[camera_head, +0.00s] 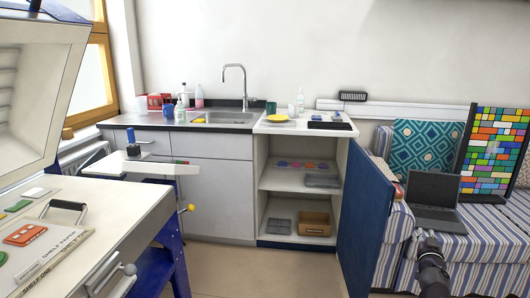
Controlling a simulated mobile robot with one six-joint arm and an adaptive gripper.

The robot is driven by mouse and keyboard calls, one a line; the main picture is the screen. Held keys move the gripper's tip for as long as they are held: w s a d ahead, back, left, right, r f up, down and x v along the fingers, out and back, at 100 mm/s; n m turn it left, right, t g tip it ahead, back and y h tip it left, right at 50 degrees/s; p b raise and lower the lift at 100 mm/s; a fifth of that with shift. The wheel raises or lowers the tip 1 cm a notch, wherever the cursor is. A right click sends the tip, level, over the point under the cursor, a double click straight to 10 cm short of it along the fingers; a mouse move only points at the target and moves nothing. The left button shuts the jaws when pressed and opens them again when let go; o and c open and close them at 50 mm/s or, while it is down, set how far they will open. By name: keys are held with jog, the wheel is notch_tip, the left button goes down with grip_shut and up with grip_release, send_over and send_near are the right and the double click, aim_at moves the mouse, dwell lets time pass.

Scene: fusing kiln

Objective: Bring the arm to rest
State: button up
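A dark part of my arm's end, which appears to be my gripper (432,262), shows at the lower right, in front of the striped sofa (480,245). It points up and away from the camera. Its fingers are too small and dark to make out, so I cannot tell whether it is open or shut. I see no object held in it. The rest of my arm is out of view below the frame.
At the left is the kiln with its lid (40,100) raised and coloured pieces on its shelf (60,240). A blue cabinet door (364,225) stands open in the middle right. A laptop (435,195) sits on the sofa. Bare floor (255,270) lies between kiln and door.

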jog(key=s+a+f+g+y, duration=0.25)
jog(key=a+f+g, duration=0.75)
jog(key=a+f, duration=0.55)
jog(key=s+a+f+n+g+y, duration=0.25)
jog(key=s+a, duration=0.25)
jog(key=a, duration=0.4)
jog(key=s+a+f+n+g+y, duration=0.2)
jog(key=s+a+g, duration=0.25)
jog(key=a, duration=0.45)
notch_tip(320, 180, up, 33)
jog(key=p, duration=3.2)
jog(key=shift+s+a+y, duration=0.15)
jog(key=shift+s+y, duration=0.1)
jog(key=shift+y, duration=0.05)
jog(key=shift+f, duration=0.1)
